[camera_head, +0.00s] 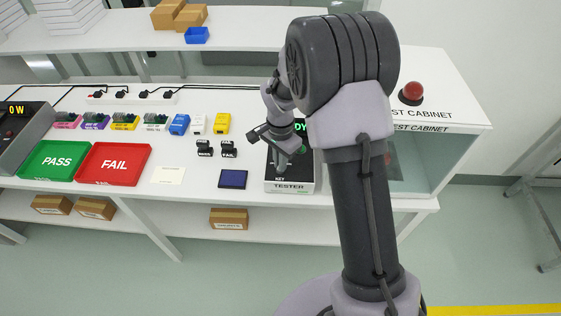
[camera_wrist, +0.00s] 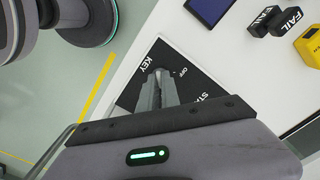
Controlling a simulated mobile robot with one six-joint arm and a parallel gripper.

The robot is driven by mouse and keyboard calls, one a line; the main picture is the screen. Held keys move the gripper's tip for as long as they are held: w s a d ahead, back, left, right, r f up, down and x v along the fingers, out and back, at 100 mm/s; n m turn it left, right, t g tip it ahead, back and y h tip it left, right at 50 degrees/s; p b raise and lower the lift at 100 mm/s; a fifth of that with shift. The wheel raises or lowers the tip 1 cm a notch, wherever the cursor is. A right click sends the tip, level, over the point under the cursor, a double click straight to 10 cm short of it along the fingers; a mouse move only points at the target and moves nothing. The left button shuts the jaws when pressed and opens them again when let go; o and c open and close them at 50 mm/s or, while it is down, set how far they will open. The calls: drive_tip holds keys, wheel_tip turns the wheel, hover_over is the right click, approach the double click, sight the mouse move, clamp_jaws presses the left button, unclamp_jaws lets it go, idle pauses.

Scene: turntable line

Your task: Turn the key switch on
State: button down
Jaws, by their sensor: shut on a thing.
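The tester (camera_head: 290,187) is a black-topped box with a white front edge on the white bench, partly hidden by my arm. My gripper (camera_head: 281,166) is over its front part, near the "KEY" label. In the wrist view, the tester's black panel (camera_wrist: 130,98) shows the words "KEY" and "OFF" beside my gripper's fingertips (camera_wrist: 160,74). The fingers are close together on the key switch (camera_wrist: 158,71), of which only a little shows between the tips. The key's angle is hidden.
A green PASS tray (camera_head: 55,161) and red FAIL tray (camera_head: 112,163) lie on the left. A dark blue pad (camera_head: 233,179) and two black stamps (camera_head: 228,149) are left of the tester. The glass test cabinet (camera_head: 425,165) with a red button (camera_head: 412,91) stands right.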

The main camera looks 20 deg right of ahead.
drive_tip(key=c, duration=1.6)
unclamp_jaws()
drive_tip(key=shift+o, duration=0.2)
wheel_tip(320, 180, up, 18)
drive_tip(key=p, duration=0.5)
drive_tip(key=shift+f, duration=0.25)
drive_tip(key=s+a+r+n+t+y+b, duration=0.15)
drive_tip(key=s+r, duration=0.25)
drive_tip(key=s, duration=0.4)
drive_tip(key=s+a+r+n+t+b, duration=0.1)
drive_tip(key=s+r+n+t+b, duration=0.15)
drive_tip(key=s+r, duration=0.45)
drive_tip(key=s+a+f+n+t+b, duration=0.1)
drive_tip(key=s+f+n+b, duration=0.1)
drive_tip(key=s, duration=0.8)
wheel_tip(320, 180, down, 3)
drive_tip(key=shift+a+r+n+t, duration=0.1)
drive_tip(key=shift+a+n+t, duration=0.1)
drive_tip(key=shift+n+t, duration=0.35)
